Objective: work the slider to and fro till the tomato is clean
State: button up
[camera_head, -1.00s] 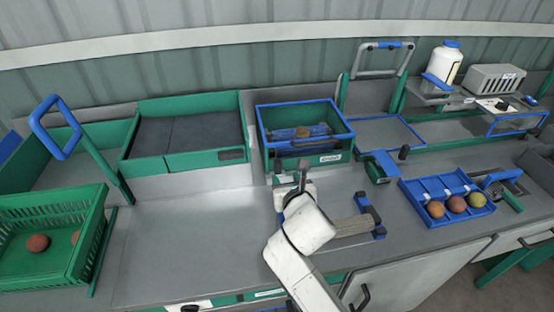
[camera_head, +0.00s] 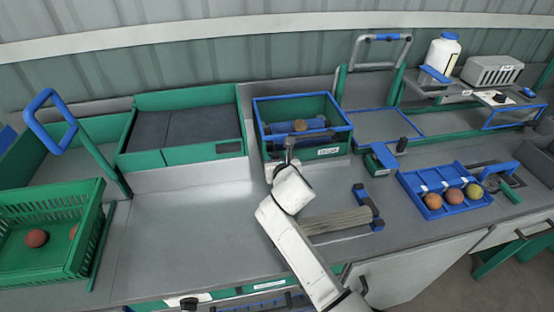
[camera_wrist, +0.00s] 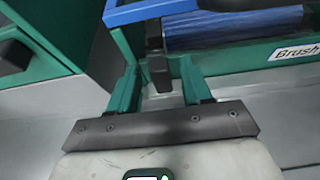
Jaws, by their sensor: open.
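The brush box (camera_head: 275,150) is green with a blue rim and stands at the back of the bench. A brownish-orange tomato (camera_head: 300,126) sits in it on blue brushes (camera_head: 278,136). In the wrist view, blue brush (camera_wrist: 232,28) shows behind the rim, beside a "Brush" label. A dark upright bar (camera_wrist: 158,62), seemingly the slider's handle, hangs at the box's front. My gripper (camera_wrist: 160,78) is open, with its green fingers on either side of that bar; I cannot tell whether they touch it. In the head view my gripper (camera_head: 284,164) is at the box's front, partly hidden by my wrist.
A blue tray (camera_head: 410,180) with several tomatoes is at the right. A green crate (camera_head: 85,245) with tomatoes is at the left. The grey bench (camera_head: 190,225) is clear left of my arm.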

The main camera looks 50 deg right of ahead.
jog(key=shift+c, duration=0.5)
grip_shut()
